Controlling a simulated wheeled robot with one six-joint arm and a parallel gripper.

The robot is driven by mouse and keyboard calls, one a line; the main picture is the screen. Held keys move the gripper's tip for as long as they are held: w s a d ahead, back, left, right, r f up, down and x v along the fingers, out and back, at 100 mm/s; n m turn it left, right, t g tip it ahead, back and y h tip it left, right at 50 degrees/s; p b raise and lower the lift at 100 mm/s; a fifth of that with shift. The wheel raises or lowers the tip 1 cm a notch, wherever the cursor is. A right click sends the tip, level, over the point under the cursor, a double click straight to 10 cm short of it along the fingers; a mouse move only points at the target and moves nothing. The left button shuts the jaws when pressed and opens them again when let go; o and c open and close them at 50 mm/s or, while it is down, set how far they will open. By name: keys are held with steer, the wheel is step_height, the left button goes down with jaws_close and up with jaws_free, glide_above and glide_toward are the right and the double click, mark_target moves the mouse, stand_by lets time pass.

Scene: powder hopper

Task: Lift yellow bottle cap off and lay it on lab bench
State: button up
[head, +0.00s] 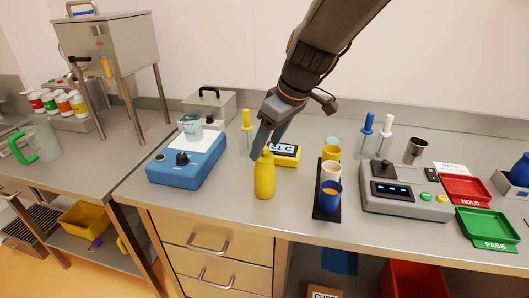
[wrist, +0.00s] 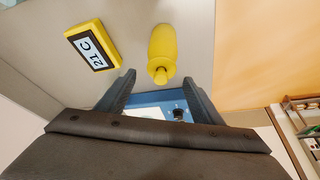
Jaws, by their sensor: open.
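A yellow bottle (head: 264,181) stands upright near the front of the lab bench (head: 232,215). Its narrow yellow cap (wrist: 160,76) is at the end nearest my gripper in the wrist view, where the bottle body (wrist: 162,45) also shows. In the head view, my gripper (head: 265,148) is at the top of the bottle and partly hides the cap. In the wrist view, the two fingers of my gripper (wrist: 159,77) are spread apart, one on each side of the cap, with gaps to both sides. They hold nothing.
A yellow display box (head: 286,155) sits close behind the bottle. A grey device (head: 405,191) stands farther right. Bare bench lies in front of the bottle.

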steer(key=shift+x, duration=1.15)
steer(key=c, duration=1.1)
steer(key=shift+a+r, duration=0.1)
steer(key=shift+r, duration=0.05)
step_height(320, 180, up, 9)
steer(key=shift+f+b, duration=0.1)
steer(key=shift+b, duration=0.75)
steer(key=shift+r+p, duration=1.15)
steer(key=shift+r, duration=1.1)
